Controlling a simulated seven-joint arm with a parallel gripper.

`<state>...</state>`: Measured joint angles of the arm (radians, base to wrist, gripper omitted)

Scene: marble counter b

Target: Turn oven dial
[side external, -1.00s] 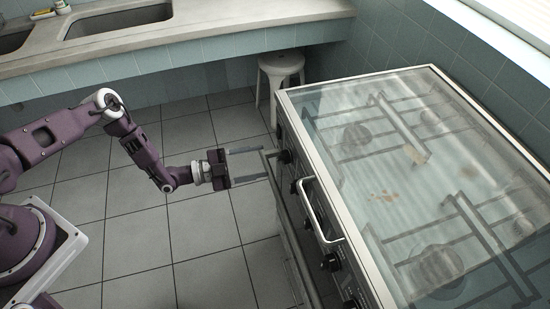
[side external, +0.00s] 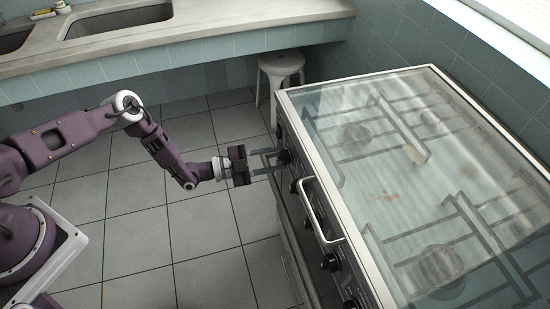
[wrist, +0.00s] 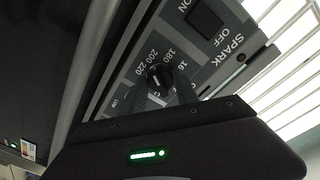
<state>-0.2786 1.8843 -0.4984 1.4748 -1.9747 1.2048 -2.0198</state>
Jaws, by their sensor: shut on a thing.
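The oven (side external: 322,262) stands at the right with a row of black dials on its front panel. My gripper (side external: 282,160) reaches the dial at the far end of the panel. In the wrist view this black oven dial (wrist: 159,77) has a white mark and is ringed by printed numbers such as 180, 200 and 220. My gripper's fingers (wrist: 168,88) stand on either side of the dial and are shut on it. The fingers hide part of the number scale.
A glass lid (side external: 400,160) covers the burners. A bar handle (side external: 318,212) sticks out from the oven front, near the other dials (side external: 331,262). A white stool (side external: 280,72) stands behind the oven's far corner. The tiled floor before the oven is clear.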

